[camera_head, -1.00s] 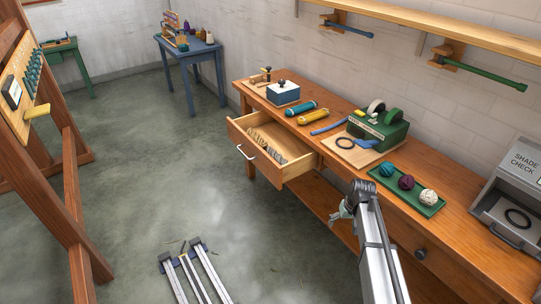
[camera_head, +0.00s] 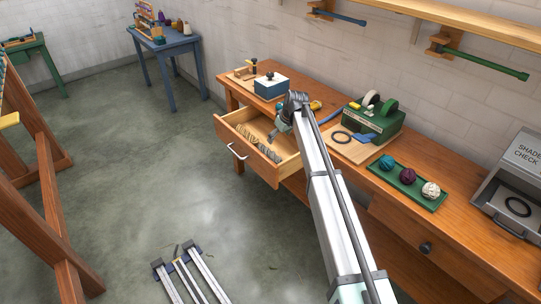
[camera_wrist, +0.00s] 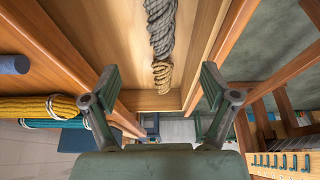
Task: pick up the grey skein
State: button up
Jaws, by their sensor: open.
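In the wrist view the grey skein (camera_wrist: 160,25) is a twisted rope of wool lying in the open drawer, running out of the top edge of the picture. A tan skein (camera_wrist: 162,75) lies at its lower end. My gripper (camera_wrist: 160,77) is open and empty, with its fingers spread to either side of the line of skeins. In the head view my gripper (camera_head: 281,127) hangs over the drawer (camera_head: 239,150), near its right side. The grey skein (camera_head: 266,151) shows in the drawer's front right part, close to my gripper. I cannot tell the exact height between them.
The wooden drawer walls (camera_wrist: 210,50) stand close on both sides of the skeins. Yellow yarn (camera_wrist: 38,107) lies on the bench beside the drawer.

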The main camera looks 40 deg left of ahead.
aim_at(271, 152)
jog(key=p+x, duration=0.2)
jog(key=x, duration=1)
jog(key=shift+f+p, duration=0.25)
jog(key=shift+p, duration=0.05)
jog(key=c, duration=1.2)
